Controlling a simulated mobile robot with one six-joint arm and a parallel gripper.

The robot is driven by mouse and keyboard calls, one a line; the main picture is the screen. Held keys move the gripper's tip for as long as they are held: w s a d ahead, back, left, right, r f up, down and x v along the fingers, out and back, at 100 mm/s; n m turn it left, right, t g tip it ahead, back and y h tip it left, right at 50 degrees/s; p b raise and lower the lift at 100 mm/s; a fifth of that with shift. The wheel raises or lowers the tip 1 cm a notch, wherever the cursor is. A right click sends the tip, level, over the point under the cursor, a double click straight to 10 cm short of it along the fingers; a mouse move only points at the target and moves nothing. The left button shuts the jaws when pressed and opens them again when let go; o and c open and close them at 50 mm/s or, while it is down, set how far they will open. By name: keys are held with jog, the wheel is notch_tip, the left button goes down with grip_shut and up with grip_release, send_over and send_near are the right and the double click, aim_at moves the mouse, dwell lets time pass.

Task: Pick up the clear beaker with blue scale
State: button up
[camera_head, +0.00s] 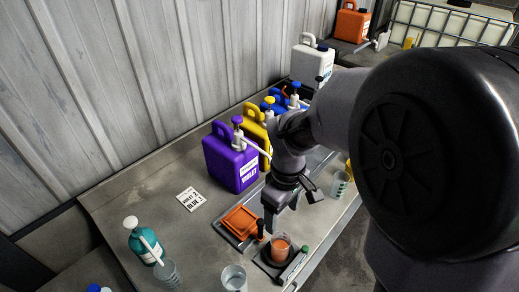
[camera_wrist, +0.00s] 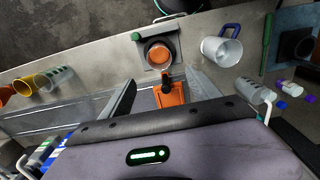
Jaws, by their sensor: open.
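A clear cup (camera_head: 233,278) stands at the front edge of the bench. In the wrist view the clear cup (camera_wrist: 222,48) shows a blue handle. A clear beaker with marks (camera_head: 165,273) stands to its left, and it also shows in the wrist view (camera_wrist: 254,92). I cannot tell for certain which one bears a blue scale. My gripper (camera_head: 288,208) is over the bench near the orange trays, apart from both vessels. In the wrist view my gripper (camera_wrist: 160,97) has its fingers wide apart with nothing held between them.
A beaker with orange contents (camera_head: 281,247) stands on a small balance (camera_head: 263,262). Orange trays (camera_head: 240,221) lie beside it. A violet canister (camera_head: 230,160) and other canisters line the wall. A teal pump bottle (camera_head: 145,245) and a green-marked beaker (camera_head: 340,183) stand on the bench.

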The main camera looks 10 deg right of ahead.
jog(key=b, duration=0.6)
send_over(280, 246)
jog(key=s, duration=0.2)
jog(key=f, duration=1.1)
jog(key=a+f, duration=0.1)
jog(key=f, duration=0.5)
jog(key=shift+s+f, duration=0.1)
jog(key=shift+s, duration=0.15)
